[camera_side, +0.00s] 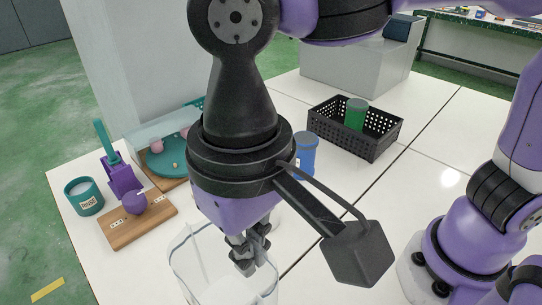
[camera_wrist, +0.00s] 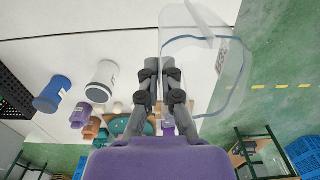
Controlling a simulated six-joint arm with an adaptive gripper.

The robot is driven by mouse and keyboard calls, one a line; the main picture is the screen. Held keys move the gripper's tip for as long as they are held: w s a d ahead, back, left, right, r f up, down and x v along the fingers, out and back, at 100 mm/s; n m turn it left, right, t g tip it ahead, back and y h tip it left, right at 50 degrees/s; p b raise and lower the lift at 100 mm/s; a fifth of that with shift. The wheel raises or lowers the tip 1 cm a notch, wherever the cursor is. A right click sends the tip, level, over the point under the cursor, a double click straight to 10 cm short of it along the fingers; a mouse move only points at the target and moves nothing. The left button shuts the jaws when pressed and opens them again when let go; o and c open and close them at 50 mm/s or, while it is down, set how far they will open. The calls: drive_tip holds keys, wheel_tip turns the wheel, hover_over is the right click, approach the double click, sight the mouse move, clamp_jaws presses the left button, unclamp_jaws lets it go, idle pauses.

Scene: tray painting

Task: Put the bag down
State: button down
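The bag (camera_side: 190,270) is clear plastic with a blue line around its open mouth. It is at the bottom of the side view, partly cut off by the frame edge, and I cannot tell whether its bottom touches the table. It also shows in the wrist view (camera_wrist: 207,75), right of the fingers. My gripper (camera_side: 250,260) points down at the bag's rim. In the wrist view my gripper (camera_wrist: 161,68) has its fingertips close together at the bag's left edge and appears shut on it.
A black basket (camera_side: 370,147) holds a green cylinder (camera_side: 356,115). A blue jar (camera_side: 307,150) stands beside it. White table right of the bag is clear.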

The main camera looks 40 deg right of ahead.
drive_tip(key=shift+w+d+f, duration=0.55)
drive_tip(key=shift+w+f, duration=1.3)
drive_tip(key=shift+w+d+f, duration=0.5)
drive_tip(key=shift+w+f, duration=1.3)
drive_tip(key=shift+w+d+f, duration=0.55)
drive_tip(key=shift+w+f, duration=1.3)
drive_tip(key=shift+f, duration=0.15)
drive_tip(key=c, duration=1)
unclamp_jaws()
drive_tip(key=shift+c, duration=0.2)
